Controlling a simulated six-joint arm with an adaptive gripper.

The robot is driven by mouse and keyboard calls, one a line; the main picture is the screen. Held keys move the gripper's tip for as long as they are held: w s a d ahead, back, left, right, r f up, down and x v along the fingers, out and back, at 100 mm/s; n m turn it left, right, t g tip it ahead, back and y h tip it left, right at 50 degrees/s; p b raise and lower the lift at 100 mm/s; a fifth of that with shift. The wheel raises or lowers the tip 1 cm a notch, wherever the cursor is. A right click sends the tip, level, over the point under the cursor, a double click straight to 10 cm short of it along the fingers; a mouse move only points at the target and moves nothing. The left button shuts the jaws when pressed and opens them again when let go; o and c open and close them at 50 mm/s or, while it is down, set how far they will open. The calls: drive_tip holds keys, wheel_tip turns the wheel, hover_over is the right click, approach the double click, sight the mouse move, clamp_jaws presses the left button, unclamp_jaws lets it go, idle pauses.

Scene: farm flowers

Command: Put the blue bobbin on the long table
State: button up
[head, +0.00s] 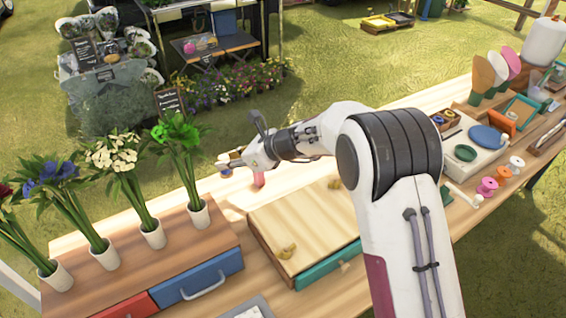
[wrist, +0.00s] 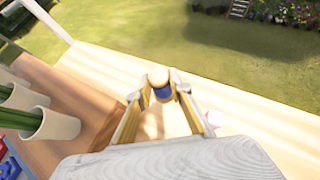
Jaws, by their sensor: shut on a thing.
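The blue bobbin (wrist: 162,90) has pale wooden ends and a blue middle. My gripper (wrist: 161,98) is shut on it, with a finger on each side. In the head view my gripper (head: 232,160) is over the long wooden table (head: 230,191), near its far edge, between the flower vases and the light wooden box. The tabletop also shows in the wrist view (wrist: 250,125), below the bobbin. I cannot tell whether the bobbin touches it. The fingers partly cover the bobbin.
A pink object (head: 259,178) stands on the table close by my gripper. Flower vases (head: 199,217) stand on a drawer box (head: 185,255) at left. A light wooden box (head: 305,228) is at right. Pink and orange spools (head: 488,187) lie farther right.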

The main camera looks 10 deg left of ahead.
sight(231, 175)
drive_tip(key=shift+f, duration=3.15)
drive_tip(key=shift+f, duration=1.85)
drive_tip(key=shift+f, duration=0.15)
drive_tip(key=o, duration=1)
drive_tip(key=shift+o, duration=0.2)
drive_tip(key=shift+r, duration=0.2)
drive_tip(key=v, duration=1.2)
